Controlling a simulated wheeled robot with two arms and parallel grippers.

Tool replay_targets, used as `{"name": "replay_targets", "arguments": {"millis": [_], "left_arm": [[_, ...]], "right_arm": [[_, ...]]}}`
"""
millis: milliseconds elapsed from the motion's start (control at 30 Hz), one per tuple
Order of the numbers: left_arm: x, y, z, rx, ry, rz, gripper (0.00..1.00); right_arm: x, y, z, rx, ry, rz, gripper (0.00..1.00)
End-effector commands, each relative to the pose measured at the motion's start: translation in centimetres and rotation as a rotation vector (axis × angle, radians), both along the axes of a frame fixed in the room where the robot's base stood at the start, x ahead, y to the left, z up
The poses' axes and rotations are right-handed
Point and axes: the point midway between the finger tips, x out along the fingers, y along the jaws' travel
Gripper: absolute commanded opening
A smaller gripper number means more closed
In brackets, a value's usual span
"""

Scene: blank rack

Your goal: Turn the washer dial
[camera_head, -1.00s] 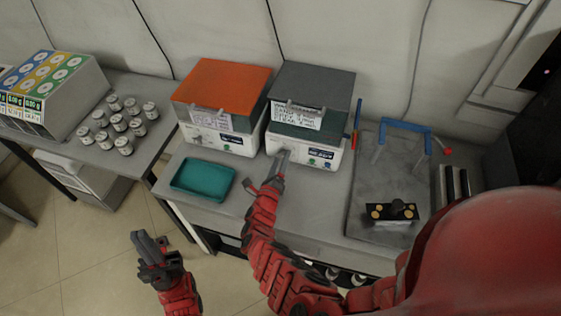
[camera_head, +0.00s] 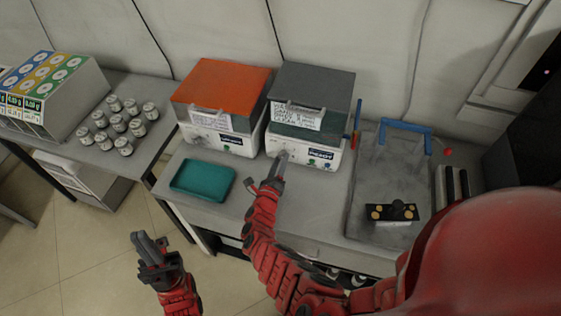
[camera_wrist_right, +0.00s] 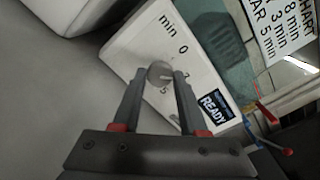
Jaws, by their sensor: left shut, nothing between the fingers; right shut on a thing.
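The grey-lidded washer (camera_head: 311,88) stands on the table, with a white front that carries a "READY" display and a "min" scale. Its round dial (camera_wrist_right: 159,73) shows in the right wrist view, with a light mark on its face. My right gripper (camera_head: 281,160) is at the washer's front. In the right wrist view its fingers (camera_wrist_right: 160,78) are closed on the dial, one on each side. The scale is partly hidden by the fingers. My left gripper (camera_head: 147,244) is shut and empty, held low in front of the table, away from the washer.
An orange-lidded washer (camera_head: 222,86) stands left of the grey one. A teal tray (camera_head: 203,180) lies in front of it. A sink (camera_head: 380,225) with a blue-handled fixture is at the right. Several small jars (camera_head: 120,122) and a colourful box (camera_head: 75,105) stand on the left table.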

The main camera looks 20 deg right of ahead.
Motion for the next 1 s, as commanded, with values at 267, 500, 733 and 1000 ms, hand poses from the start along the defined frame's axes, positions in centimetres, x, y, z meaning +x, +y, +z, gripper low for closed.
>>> {"name": "replay_targets", "arguments": {"millis": [267, 500, 733, 1000], "left_arm": [[0.0, 0.0, -0.7, 0.0, 0.0, 0.0, 0.0], [0.0, 0.0, -1.9, 0.0, 0.0, 0.0, 0.0], [0.0, 0.0, -3.6, 0.0, 0.0, 0.0, 0.0], [0.0, 0.0, -6.2, 0.0, 0.0, 0.0, 0.0]], "right_arm": [[0.0, 0.0, -0.2, 0.205, -0.141, 0.001, 0.0], [0.0, 0.0, -0.4, 0.392, -0.266, 0.002, 0.0], [0.0, 0.1, -0.5, 0.576, -0.389, 0.004, 0.0], [0.0, 0.1, -0.6, 0.788, -0.534, 0.001, 0.0]]}}
